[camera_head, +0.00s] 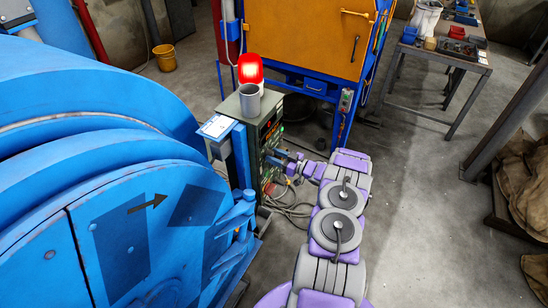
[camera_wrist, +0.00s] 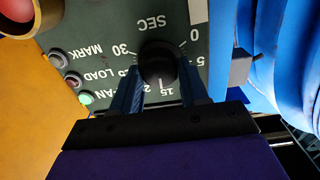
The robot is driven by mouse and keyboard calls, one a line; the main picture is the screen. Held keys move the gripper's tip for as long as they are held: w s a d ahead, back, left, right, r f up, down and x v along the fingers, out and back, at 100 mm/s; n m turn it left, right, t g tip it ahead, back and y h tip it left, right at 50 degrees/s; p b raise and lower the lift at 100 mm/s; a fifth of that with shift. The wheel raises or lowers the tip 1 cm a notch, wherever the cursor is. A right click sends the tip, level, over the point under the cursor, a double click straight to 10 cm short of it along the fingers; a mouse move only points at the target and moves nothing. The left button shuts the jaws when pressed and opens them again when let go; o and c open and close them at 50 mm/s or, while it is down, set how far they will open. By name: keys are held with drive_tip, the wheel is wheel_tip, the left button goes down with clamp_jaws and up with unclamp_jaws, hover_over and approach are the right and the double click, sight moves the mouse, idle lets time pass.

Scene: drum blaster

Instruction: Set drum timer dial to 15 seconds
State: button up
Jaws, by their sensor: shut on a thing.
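The timer dial (camera_wrist: 158,62) is a round black knob on the dark green panel (camera_wrist: 105,45), under the upside-down label SEC in the wrist view. Numbers 0, 5, 15 and 30 are printed around it. The 15 is at the knob's lower side, towards my gripper. A small pale mark shows near the 15, but I cannot tell surely whether it is the pointer. My gripper (camera_wrist: 160,70) is shut on the dial, with one blue finger on each side. In the head view my gripper (camera_head: 281,160) reaches the front of the green control cabinet (camera_head: 243,128); the dial is hidden there.
A green-lit button (camera_wrist: 86,98) and two dark buttons labelled FAN, LOAD and MARK sit beside the dial. A red lamp (camera_head: 250,68) glows atop the cabinet. The blue drum (camera_head: 100,190) stands close on the left.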

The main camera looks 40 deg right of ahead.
drive_tip(key=shift+d, duration=0.2)
drive_tip(key=shift+a+f, duration=0.1)
drive_tip(key=shift+a, duration=0.15)
drive_tip(key=shift+d+n+p, duration=0.1)
drive_tip(key=shift+n+p, duration=0.5)
drive_tip(key=shift+p, duration=0.15)
drive_tip(key=o, duration=1)
drive_tip(key=shift+w+d, duration=0.1)
